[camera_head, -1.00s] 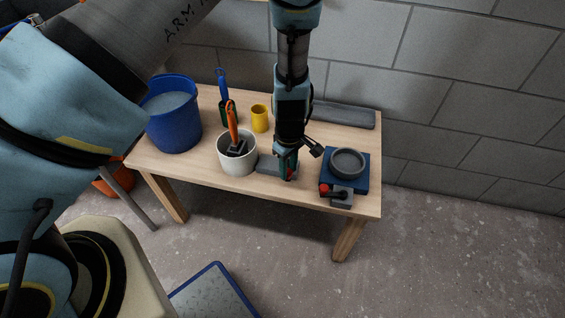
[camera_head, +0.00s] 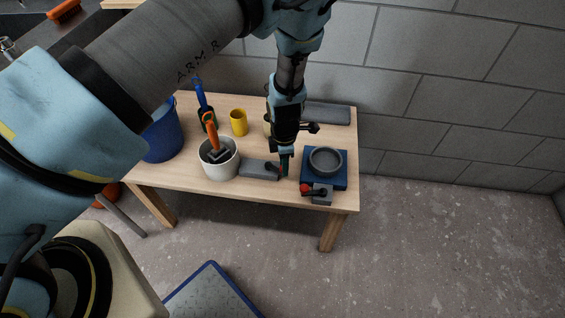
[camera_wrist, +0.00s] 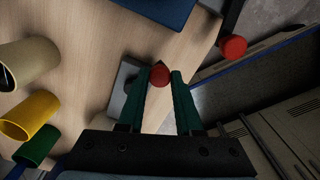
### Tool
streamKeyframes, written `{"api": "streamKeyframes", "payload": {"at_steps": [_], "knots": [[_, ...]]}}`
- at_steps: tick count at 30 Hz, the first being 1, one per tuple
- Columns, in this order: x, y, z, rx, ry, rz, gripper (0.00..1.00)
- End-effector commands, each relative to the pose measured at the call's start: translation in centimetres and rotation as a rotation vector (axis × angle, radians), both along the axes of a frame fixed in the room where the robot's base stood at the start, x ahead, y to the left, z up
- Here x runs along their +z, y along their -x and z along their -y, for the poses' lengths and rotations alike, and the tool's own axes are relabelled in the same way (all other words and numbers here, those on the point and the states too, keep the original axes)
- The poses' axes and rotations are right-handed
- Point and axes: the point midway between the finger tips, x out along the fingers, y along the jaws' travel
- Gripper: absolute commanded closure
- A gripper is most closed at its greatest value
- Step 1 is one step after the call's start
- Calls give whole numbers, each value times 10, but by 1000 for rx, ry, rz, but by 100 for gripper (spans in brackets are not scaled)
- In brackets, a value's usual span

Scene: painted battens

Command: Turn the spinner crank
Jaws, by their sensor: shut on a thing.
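The blue spinner base (camera_head: 341,181) with a round grey dish (camera_head: 325,161) stands at the table's right front. Its crank with a red knob (camera_head: 306,190) sits at its front edge; a red knob on a dark arm also shows in the wrist view (camera_wrist: 232,47), apart from my fingers. My gripper (camera_head: 284,173) points down left of the spinner, at the right end of a separate grey block (camera_head: 257,168). In the wrist view my green fingers (camera_wrist: 160,80) are shut on another red knob (camera_wrist: 159,73), over that block (camera_wrist: 124,82). The knob's stem is mostly hidden.
A white pot (camera_head: 219,169) with an orange-handled tool, a yellow cup (camera_head: 239,123) and a blue bucket (camera_head: 162,140) stand left of my gripper. A dark grey slab (camera_head: 326,113) lies at the back by the wall. Bare tabletop (camera_head: 185,178) lies front left.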

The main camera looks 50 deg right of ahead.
Motion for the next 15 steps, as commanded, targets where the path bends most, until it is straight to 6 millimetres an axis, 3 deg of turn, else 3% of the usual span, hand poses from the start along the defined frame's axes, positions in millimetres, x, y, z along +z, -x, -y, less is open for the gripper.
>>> {"api": "streamKeyframes", "payload": {"at_steps": [15], "knots": [[0,-2,4,114,1,2,100]]}}
